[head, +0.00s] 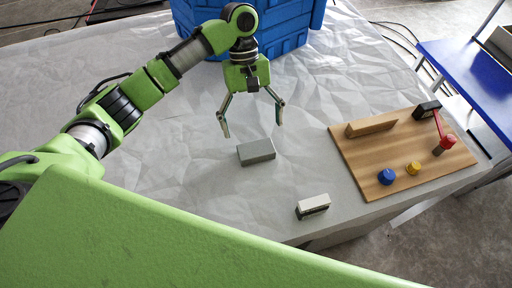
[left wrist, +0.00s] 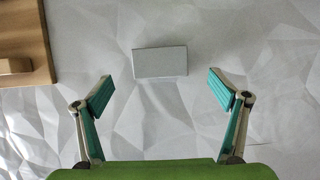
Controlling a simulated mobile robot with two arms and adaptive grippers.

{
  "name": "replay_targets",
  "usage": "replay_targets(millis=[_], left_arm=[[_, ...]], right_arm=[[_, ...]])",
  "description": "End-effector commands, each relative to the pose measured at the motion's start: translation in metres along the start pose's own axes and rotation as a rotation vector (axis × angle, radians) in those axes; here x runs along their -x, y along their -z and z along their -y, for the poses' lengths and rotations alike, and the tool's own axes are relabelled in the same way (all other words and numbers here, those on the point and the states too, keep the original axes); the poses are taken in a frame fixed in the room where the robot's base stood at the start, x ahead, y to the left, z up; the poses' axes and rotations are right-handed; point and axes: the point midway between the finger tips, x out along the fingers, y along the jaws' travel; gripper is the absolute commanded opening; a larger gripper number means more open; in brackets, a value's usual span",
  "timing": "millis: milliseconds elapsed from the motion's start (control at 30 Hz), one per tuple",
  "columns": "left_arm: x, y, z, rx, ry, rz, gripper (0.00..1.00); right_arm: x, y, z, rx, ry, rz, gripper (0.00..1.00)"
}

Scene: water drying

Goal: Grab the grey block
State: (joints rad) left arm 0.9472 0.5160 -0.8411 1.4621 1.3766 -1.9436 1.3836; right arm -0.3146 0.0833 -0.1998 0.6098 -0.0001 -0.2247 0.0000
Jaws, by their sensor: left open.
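The grey block (head: 257,152) lies flat on the table covered with crinkled white sheeting, near the middle of the head view. It also shows in the left wrist view (left wrist: 160,62), ahead of and between the fingertips. My left gripper (head: 252,124) is open and empty above the block, with fingers pointing down; it also shows in the left wrist view (left wrist: 163,88). The fingers are apart from the block. My right gripper does not show in either view.
A wooden board (head: 362,166) with a blue knob (head: 386,176), a yellow knob (head: 413,168) and a red-handled part (head: 444,145) lies to the right. A small white-and-black block (head: 312,206) sits near the front edge. A blue crate (head: 290,22) stands behind. The sheet around the grey block is clear.

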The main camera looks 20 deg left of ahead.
Motion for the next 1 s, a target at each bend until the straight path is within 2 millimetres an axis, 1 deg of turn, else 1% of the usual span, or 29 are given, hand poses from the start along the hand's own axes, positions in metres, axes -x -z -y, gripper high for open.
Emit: replay_targets(millis=[33, 133, 300, 367, 500, 633, 733, 900, 933, 967, 1000], left_arm=[[-0.007, -0.001, 0.0, 0.0, 0.001, 0.002, 0.89], [-0.02, -0.001, 0.0, 0.0, 0.0, 0.0, 0.89], [-0.03, -0.001, 0.0, 0.0, -0.001, 0.0, 0.89], [-0.036, -0.002, 0.001, 0.001, 0.001, 0.002, 0.89], [-0.058, -0.002, 0.002, 0.002, 0.003, 0.002, 0.89], [-0.074, -0.001, 0.001, 0.001, 0.0, 0.0, 0.89], [-0.08, 0.0, 0.001, 0.0, 0.001, -0.001, 0.89], [-0.081, 0.0, 0.001, 0.0, 0.0, -0.002, 0.89], [-0.081, 0.0, 0.001, 0.0, 0.0, -0.002, 0.86], [-0.08, 0.0, 0.001, 0.0, 0.0, -0.002, 0.79], [-0.08, 0.0, 0.001, 0.0, 0.0, -0.002, 0.68]], right_arm=[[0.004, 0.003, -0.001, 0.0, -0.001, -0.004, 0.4], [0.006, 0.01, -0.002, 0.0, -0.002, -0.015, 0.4], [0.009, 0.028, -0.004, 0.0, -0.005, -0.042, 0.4], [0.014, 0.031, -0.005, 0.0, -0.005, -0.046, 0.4], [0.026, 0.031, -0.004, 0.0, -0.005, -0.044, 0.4], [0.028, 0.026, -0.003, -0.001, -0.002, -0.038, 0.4], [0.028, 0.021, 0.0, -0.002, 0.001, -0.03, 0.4], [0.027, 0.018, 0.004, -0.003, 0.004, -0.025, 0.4], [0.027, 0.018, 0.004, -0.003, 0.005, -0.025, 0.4], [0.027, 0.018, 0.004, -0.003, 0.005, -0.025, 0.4], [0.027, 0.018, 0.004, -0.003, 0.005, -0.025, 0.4]])
